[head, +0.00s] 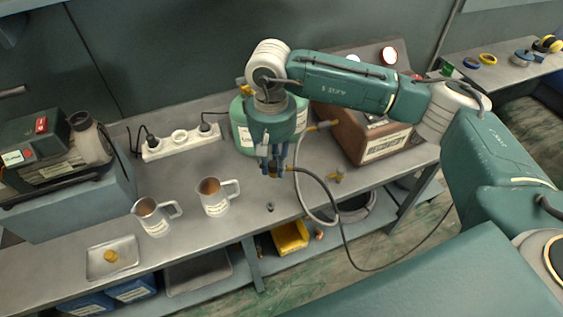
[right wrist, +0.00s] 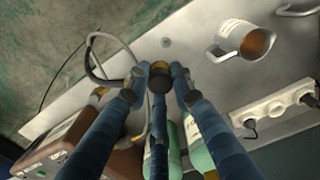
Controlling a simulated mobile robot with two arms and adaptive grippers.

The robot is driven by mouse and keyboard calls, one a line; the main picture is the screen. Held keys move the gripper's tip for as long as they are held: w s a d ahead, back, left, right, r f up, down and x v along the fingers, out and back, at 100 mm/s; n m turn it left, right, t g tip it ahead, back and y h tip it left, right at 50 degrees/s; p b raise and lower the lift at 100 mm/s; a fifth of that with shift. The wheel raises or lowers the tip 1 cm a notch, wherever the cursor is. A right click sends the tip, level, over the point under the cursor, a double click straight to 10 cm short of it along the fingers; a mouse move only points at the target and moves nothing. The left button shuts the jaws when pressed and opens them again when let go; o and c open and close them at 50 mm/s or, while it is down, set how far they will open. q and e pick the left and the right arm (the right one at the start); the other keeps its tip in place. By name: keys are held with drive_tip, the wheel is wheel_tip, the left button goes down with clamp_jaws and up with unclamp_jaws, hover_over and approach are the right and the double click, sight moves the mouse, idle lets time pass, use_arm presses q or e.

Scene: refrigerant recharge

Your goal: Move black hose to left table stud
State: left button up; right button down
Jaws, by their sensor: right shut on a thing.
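My right gripper (head: 272,168) points down over the table and is shut on the end fitting of the black hose (head: 325,188). In the right wrist view the fingers (right wrist: 160,82) close around this dark and brass fitting (right wrist: 160,70). The hose runs right from the fingers, over the table's front edge, and loops down toward the floor. A small dark stud (head: 270,207) stands on the table below and in front of the gripper; it also shows in the right wrist view (right wrist: 166,42). A brass stud (head: 338,176) stands farther right. My left gripper is not in view.
Two metal mugs (head: 153,218) and (head: 214,199) stand left of the small stud. A green cylinder (head: 243,135) is behind the gripper, near a power strip (head: 181,142). A brown case (head: 365,135) and a grey hose (head: 306,190) are to the right.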

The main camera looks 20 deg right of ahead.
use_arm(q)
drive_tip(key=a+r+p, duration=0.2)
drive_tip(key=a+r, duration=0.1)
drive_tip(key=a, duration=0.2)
use_arm(e)
drive_tip(key=shift+m, duration=0.4)
drive_tip(key=f, duration=0.5)
drive_tip(key=a+f, duration=0.1)
drive_tip(key=f, duration=0.2)
drive_tip(key=shift+w+a+f+b, duration=0.1)
drive_tip(key=shift+w+f+b, duration=0.15)
drive_tip(key=shift+b, duration=0.05)
drive_tip(key=shift+f, duration=0.4)
drive_tip(key=shift+a+f+b, duration=0.1)
drive_tip(key=shift+f+b, duration=0.25)
drive_tip(key=shift+f, duration=0.35)
wheel_tip(320, 180, down, 2)
drive_tip(key=shift+b, duration=0.8)
drive_tip(key=shift+f+b, duration=0.65)
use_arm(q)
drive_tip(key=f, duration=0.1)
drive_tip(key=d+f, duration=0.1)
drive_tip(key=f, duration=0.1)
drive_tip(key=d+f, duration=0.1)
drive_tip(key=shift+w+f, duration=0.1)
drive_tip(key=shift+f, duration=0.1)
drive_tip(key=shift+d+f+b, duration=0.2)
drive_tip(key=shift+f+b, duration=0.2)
